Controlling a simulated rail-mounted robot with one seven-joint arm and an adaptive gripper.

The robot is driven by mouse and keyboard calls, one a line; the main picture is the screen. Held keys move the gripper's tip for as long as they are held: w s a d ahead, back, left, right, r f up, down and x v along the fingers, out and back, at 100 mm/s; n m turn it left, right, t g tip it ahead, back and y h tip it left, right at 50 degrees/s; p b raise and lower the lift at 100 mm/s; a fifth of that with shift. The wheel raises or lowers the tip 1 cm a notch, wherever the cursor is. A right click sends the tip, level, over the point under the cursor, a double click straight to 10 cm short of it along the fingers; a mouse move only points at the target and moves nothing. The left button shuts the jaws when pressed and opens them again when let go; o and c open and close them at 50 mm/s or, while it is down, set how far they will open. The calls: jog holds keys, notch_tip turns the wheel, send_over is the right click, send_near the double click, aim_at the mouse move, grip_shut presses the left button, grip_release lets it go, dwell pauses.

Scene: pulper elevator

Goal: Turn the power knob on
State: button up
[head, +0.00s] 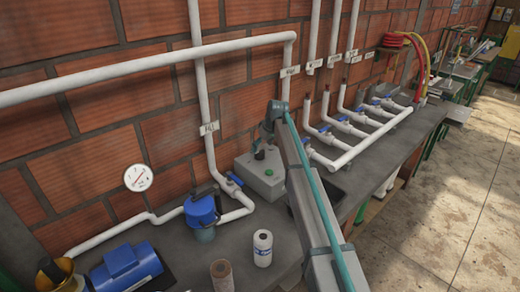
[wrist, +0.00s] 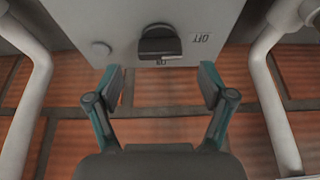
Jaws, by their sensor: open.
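The black power knob (wrist: 160,43) sits on the face of a light grey control box (wrist: 90,17) at the top of the wrist view. An OFF label is to its right; a small, partly hidden label is just below it. Its bar looks to lie across the picture, but I cannot tell which label it points to. My gripper (wrist: 161,86) is open and empty, its fingertips below the knob and apart from it. In the head view the box (head: 252,183) stands on the bench, with my gripper (head: 268,133) above it.
White pipes (head: 206,110) run close by. A blue pump (head: 201,210), a white bottle (head: 263,247) and a brown roll (head: 222,275) stand nearer.

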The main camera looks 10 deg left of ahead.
aim_at(260, 152)
jog(key=shift+p+x, duration=0.35)
jog(key=shift+x, duration=1.4)
jog(key=c, duration=1.2)
